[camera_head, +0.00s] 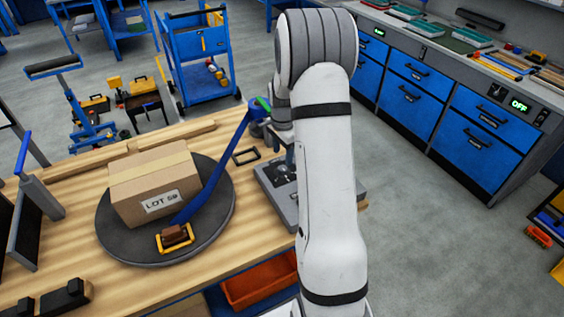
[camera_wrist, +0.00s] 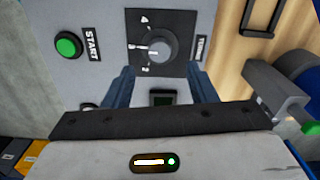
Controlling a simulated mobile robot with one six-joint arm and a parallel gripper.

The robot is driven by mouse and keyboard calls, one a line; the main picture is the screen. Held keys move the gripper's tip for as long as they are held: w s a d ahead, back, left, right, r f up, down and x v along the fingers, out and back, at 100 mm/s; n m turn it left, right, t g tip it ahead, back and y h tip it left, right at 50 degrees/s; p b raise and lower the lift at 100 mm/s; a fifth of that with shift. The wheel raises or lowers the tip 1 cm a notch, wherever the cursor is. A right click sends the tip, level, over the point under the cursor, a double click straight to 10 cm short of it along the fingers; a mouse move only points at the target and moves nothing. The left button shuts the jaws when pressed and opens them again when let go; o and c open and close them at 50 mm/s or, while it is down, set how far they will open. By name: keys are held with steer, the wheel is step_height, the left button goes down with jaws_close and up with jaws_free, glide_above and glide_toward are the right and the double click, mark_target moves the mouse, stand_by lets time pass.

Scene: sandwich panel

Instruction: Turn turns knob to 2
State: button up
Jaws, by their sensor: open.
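The turns knob (camera_wrist: 160,47) is a round grey dial on a black square plate in the wrist view. The numbers 4 and 2 show on the plate's left side, and its white pointer mark appears to face left, between them. A "TURNS" label (camera_wrist: 201,48) stands at its right. My gripper (camera_wrist: 156,74) is open, with its two dark fingers apart just below the knob in the picture; I see nothing between them but the panel. In the head view the grey control panel (camera_head: 268,191) is partly hidden behind my arm.
A green START button (camera_wrist: 68,45) is left of the knob, and a small dark display (camera_wrist: 162,98) lies below it. In the head view a carton (camera_head: 150,183) sits on a round turntable (camera_head: 122,246), with a blue strip rising towards my wrist.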

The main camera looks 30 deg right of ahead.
mark_target(282, 168)
step_height(282, 168, down, 6)
steer(key=shift+p, duration=0.55)
steer(key=shift+c, duration=0.3)
steer(key=c, duration=0.9)
